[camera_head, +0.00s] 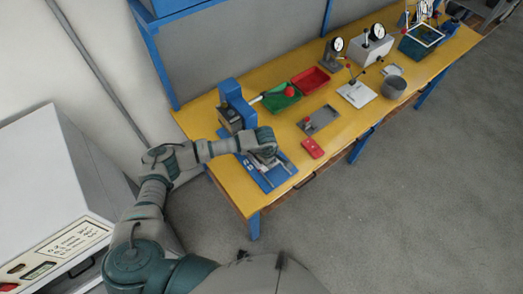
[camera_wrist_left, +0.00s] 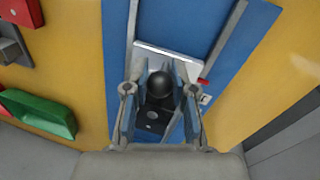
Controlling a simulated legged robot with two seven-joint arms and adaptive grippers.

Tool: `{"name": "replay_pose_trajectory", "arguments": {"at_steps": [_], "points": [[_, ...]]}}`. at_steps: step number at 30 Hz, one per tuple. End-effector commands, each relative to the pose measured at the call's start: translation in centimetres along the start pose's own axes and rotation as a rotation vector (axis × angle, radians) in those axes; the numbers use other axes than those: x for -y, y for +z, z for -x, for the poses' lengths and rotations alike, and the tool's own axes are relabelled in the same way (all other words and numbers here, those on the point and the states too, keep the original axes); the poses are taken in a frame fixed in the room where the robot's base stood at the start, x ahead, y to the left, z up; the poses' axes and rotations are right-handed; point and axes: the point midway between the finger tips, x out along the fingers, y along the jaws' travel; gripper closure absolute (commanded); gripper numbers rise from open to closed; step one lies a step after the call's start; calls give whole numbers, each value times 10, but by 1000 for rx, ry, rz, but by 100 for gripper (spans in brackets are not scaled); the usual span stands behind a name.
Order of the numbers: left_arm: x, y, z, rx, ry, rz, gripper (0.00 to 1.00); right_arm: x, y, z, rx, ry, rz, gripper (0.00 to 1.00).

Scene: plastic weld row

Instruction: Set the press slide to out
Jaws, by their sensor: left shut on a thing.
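The blue press (camera_head: 232,98) stands at the near left end of the yellow bench. Its blue base (camera_head: 285,178) reaches toward the bench's front edge and carries two grey rails. My left gripper (camera_head: 268,160) is low over this base, in front of the press. In the left wrist view my left gripper (camera_wrist_left: 161,75) is shut on a round black knob (camera_wrist_left: 160,86) of the press slide, one finger on each side. The slide's pale metal plate edge (camera_wrist_left: 168,51) shows between the rails just beyond the fingers. The rest of the slide is partly hidden by the gripper. My right gripper is out of view.
A green bin (camera_head: 282,98), a red bin (camera_head: 310,80) and a grey fixture (camera_head: 322,118) lie to the right of the press. A small red item (camera_head: 312,148) lies near the front edge. A grey cabinet (camera_head: 60,190) stands at the left.

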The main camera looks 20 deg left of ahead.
Motion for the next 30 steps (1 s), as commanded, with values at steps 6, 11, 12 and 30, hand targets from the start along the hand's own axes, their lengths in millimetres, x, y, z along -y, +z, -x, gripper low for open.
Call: {"name": "replay_pose_trajectory", "arguments": {"at_steps": [6, 11, 12, 30], "points": [[11, 55, 1, 4, 0, -4, 100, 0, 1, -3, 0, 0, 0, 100], [13, 68, 2, 2, 1, 0, 100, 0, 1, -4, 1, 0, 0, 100], [14, 69, 3, 3, 1, 0, 100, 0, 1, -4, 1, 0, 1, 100], [14, 69, 3, 3, 0, 0, 49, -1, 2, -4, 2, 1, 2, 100]]}}
